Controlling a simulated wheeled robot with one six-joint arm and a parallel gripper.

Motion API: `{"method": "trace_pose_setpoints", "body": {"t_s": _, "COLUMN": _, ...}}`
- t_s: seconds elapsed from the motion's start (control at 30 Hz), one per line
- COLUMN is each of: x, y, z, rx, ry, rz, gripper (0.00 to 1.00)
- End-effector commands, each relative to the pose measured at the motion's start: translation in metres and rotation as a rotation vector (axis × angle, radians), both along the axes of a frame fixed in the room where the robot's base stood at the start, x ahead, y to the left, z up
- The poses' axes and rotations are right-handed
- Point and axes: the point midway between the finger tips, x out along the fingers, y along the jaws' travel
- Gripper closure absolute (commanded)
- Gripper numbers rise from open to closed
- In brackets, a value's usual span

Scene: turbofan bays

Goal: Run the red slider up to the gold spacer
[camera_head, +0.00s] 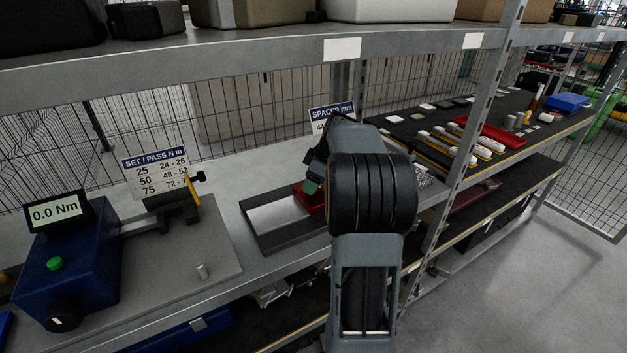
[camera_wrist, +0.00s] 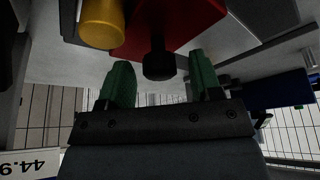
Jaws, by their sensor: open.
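The red slider (camera_head: 314,204) shows at the right end of a shallow grey tray in the head view, partly hidden by my arm. In the wrist view the red slider (camera_wrist: 188,22) is at the top, with a black knob (camera_wrist: 158,62) sticking out of it. A gold cylinder, which looks like the gold spacer (camera_wrist: 102,22), is just left of it there; I cannot tell whether they touch. My arm hides it in the head view. My gripper (camera_wrist: 159,72) is open, its green fingers on either side of the knob with gaps visible. In the head view my gripper (camera_head: 310,186) is mostly hidden.
The grey tray (camera_head: 262,238) sits on the shelf bench. A spacer sign (camera_head: 332,113) stands behind my arm. A blue torque tester (camera_head: 75,285) is at left with a set/pass sign (camera_head: 158,172). A shelf edge (camera_head: 230,66) runs above, and an upright post (camera_head: 478,130) stands right.

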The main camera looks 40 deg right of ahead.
Motion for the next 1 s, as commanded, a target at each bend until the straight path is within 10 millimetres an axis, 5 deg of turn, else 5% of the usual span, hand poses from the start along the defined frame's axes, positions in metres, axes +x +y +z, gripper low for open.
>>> {"method": "trace_pose_setpoints", "body": {"t_s": 0.5, "x": -0.0001, "y": -0.0002, "z": 0.0003, "rx": 0.000, "ry": 0.000, "rz": -0.001, "gripper": 0.85}}
{"method": "trace_pose_setpoints", "body": {"t_s": 0.87, "x": -0.0007, "y": -0.0040, "z": 0.0006, "rx": -0.001, "ry": -0.001, "rz": -0.002, "gripper": 0.86}}
{"method": "trace_pose_setpoints", "body": {"t_s": 0.9, "x": -0.0007, "y": -0.0040, "z": 0.0006, "rx": -0.001, "ry": -0.001, "rz": -0.002, "gripper": 0.66}}
{"method": "trace_pose_setpoints", "body": {"t_s": 1.0, "x": -0.0006, "y": -0.0039, "z": 0.0007, "rx": -0.001, "ry": -0.001, "rz": -0.002, "gripper": 0.56}}
